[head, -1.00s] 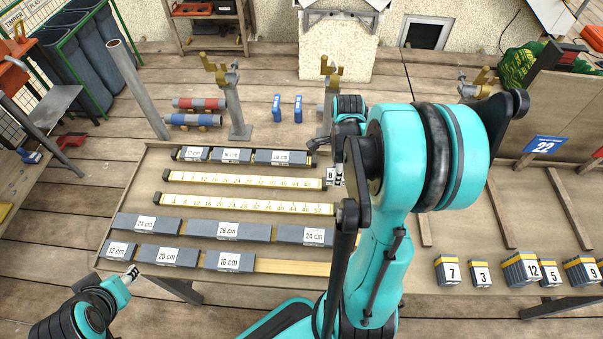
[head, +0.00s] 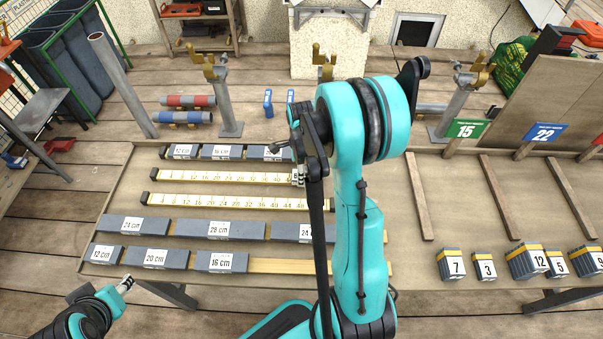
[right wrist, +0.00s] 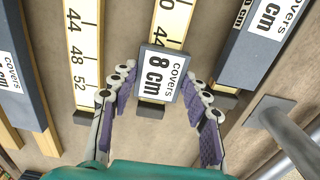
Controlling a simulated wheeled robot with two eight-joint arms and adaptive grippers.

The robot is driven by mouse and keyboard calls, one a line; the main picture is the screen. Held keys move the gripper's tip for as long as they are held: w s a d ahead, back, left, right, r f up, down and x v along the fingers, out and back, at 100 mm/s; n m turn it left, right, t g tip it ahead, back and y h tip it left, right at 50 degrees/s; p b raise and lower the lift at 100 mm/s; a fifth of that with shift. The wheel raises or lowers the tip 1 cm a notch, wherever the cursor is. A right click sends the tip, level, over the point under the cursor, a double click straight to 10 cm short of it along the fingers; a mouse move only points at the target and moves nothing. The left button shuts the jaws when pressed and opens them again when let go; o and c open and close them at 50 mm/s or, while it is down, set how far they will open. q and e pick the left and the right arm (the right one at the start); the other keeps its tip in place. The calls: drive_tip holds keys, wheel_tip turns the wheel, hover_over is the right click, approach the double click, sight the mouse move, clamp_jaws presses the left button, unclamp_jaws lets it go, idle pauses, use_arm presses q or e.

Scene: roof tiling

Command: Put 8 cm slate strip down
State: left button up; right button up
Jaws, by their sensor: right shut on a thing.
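The 8 cm slate strip (right wrist: 157,76) is a short grey block with a white "covers 8 cm" label. It is between the purple finger pads of my right gripper (right wrist: 159,97) in the right wrist view, and the gripper is shut on it. The strip lies over the end part of a yellow numbered rail (right wrist: 168,25); I cannot tell if it rests on it. In the head view this is the farther numbered rail (head: 225,177), and my right arm hides most of the gripper. My left gripper (head: 128,282) is at the lower left, away from the strips.
A second numbered rail (head: 240,201) lies nearer. Labelled grey strips, such as the 28 cm strip (head: 235,229) and 16 cm strip (head: 221,262), lie in rows nearer still. More strips lie beyond the rails. Numbered bundles (head: 529,261) stand at the right.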

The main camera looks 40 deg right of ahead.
drive_tip(key=shift+f, duration=0.15)
drive_tip(key=o, duration=1.2)
